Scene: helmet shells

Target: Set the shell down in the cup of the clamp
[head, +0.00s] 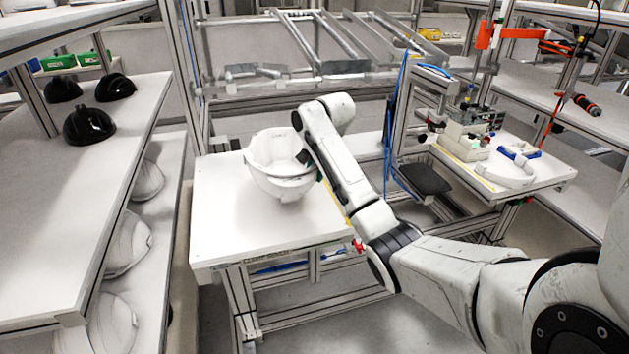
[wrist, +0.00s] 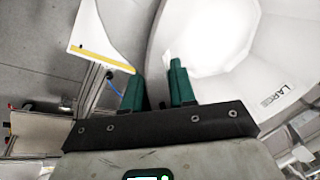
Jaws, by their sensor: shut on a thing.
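The white helmet shell (head: 279,160) is bowl-shaped, with its open side up, over the white clamp bench (head: 225,215). In the wrist view the shell (wrist: 215,85) fills the upper right, with the word LARGE on it. My gripper (wrist: 158,82) has green fingers on either side of the shell's wall and is shut on it. In the head view my gripper is at the shell's right side, its fingers mostly hidden. The clamp's cup cannot be told apart under the shell, and whether the shell touches anything below is unclear.
The bench top is bare left of and in front of the shell. A shelf (head: 60,190) with black shells (head: 89,125) stands at left, with more white shells below. A second bench (head: 540,175) with equipment stands at right. A metal rack (head: 330,45) is behind.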

